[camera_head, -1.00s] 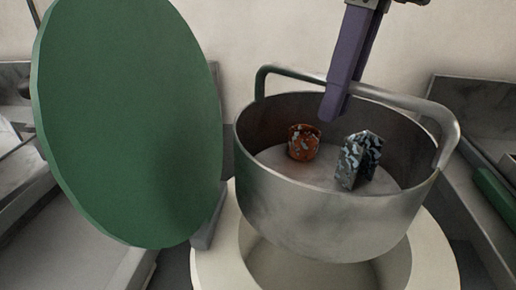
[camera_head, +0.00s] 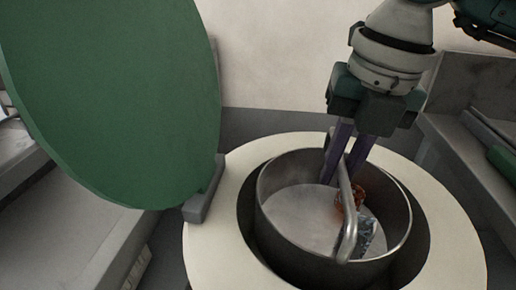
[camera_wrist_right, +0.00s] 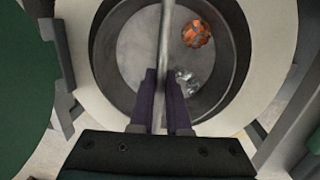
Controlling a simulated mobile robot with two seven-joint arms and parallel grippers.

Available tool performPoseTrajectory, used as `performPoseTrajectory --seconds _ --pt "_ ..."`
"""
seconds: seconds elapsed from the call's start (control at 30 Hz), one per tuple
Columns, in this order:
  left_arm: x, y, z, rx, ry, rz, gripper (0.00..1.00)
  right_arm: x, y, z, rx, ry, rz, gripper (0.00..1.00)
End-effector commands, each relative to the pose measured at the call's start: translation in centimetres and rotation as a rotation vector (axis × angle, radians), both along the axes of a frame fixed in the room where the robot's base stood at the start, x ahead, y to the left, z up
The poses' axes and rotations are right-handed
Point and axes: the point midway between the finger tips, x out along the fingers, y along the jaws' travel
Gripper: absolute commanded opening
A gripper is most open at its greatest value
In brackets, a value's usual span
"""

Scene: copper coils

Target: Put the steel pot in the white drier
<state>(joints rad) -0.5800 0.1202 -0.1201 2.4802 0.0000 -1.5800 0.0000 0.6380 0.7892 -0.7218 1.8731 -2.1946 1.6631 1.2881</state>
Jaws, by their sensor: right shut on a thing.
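The steel pot (camera_head: 290,235) sits down within the round opening of the white drier (camera_head: 215,245), its rim near the level of the drier's top. The pot holds an orange-brown mottled piece (camera_head: 352,196) and a grey-white speckled piece (camera_head: 366,238). My right gripper (camera_head: 345,178) is shut on the pot's bar handle, which arches over the pot. In the right wrist view the handle (camera_wrist_right: 166,50) runs between the purple fingers (camera_wrist_right: 160,88). The drier's green lid (camera_head: 115,95) stands open at the left. My left gripper is not in view.
The lid's grey hinge block (camera_head: 205,195) is beside the opening. Grey counters or troughs flank the drier on both sides, with a green bar (camera_head: 503,160) at the right. A plain wall stands behind.

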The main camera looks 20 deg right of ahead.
Motion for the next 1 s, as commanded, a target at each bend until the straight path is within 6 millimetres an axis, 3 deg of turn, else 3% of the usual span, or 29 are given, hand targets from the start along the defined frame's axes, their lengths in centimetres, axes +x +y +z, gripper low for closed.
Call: performPoseTrajectory --seconds 0.1,0.33,0.53,0.9,0.93,1.0 --pt "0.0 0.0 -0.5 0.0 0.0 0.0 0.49 0.0 0.0 -2.8 0.001 0.001 0.0 0.0" --pt "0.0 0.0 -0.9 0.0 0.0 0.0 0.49 0.1 0.0 -5.0 0.001 -0.002 0.001 0.0" --pt "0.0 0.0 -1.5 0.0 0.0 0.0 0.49 0.0 0.1 -8.1 0.002 0.0 0.002 0.0" --pt "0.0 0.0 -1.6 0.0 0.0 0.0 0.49 0.1 0.0 -8.8 0.0 -0.003 0.002 0.0" --pt "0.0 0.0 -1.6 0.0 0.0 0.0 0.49 0.0 0.0 -8.9 0.0 0.0 0.002 0.18" --pt "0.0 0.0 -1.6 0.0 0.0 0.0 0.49 0.0 0.0 -8.9 0.0 0.0 0.002 0.26"
